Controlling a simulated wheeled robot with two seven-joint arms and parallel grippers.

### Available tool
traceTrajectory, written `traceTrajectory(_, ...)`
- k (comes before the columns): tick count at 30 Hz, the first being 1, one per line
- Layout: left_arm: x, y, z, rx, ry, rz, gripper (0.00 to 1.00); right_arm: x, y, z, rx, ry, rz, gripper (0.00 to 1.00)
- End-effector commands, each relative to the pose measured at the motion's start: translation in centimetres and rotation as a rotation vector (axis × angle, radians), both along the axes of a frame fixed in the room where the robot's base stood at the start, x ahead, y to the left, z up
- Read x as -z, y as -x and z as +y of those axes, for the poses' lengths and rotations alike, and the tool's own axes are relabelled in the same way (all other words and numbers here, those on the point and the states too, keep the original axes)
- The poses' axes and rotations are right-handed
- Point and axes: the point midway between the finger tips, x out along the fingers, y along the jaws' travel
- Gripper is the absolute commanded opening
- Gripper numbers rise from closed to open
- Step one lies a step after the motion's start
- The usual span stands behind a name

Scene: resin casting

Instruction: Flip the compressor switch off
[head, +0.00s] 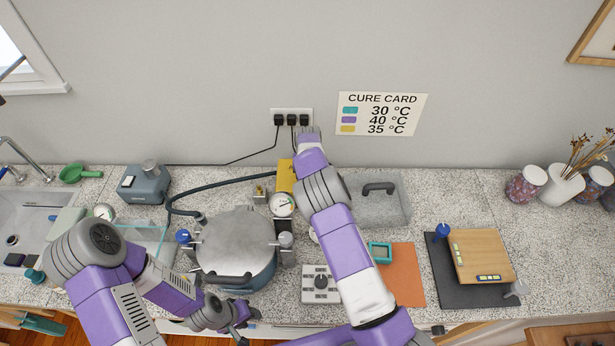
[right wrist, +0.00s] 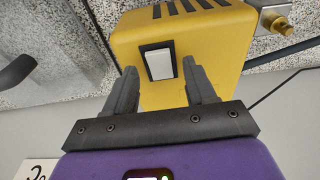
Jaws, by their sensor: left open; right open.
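The compressor is a yellow box (head: 286,176) at the back of the counter, partly hidden behind my right arm in the head view. In the right wrist view the yellow box (right wrist: 205,45) fills the upper middle. Its switch (right wrist: 160,64) is a white rocker in a black frame on the face towards my right gripper. My right gripper (right wrist: 162,75) is open and empty, its fingers on either side of the switch in the picture; I cannot tell whether they touch the box. My left gripper (head: 243,326) is open and empty, low at the counter's front edge.
A metal pressure pot (head: 237,240) with a gauge (head: 282,205) stands left of my right arm. A hose (head: 225,182) runs behind it. Wall sockets (head: 291,118) with plugs are behind the compressor. A clear lidded box (head: 378,205) and an orange mat (head: 402,275) lie to the right.

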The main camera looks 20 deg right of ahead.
Motion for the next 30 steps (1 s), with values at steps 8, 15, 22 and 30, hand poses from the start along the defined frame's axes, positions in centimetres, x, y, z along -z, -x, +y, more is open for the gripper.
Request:
traceTrajectory(8, 0.8, 0.0, 0.0, 0.0, 0.0, 0.0, 0.43, -4.6, 0.5, 0.3, -0.002, -0.003, -0.004, 0.55)
traceTrajectory(15, 1.0, 0.0, 0.0, 0.0, 0.0, 0.0, 0.43, -6.8, 0.9, 0.4, -0.001, -0.002, 0.0, 0.55)
traceTrajectory(22, 0.9, 0.0, 0.0, 0.0, 0.0, 0.0, 0.43, -7.0, 0.9, 0.4, -0.001, -0.002, 0.0, 0.55)
traceTrajectory(30, 0.9, 0.0, 0.0, 0.0, 0.0, 0.0, 0.43, -7.0, 0.9, 0.4, -0.001, -0.002, -0.001, 0.55)
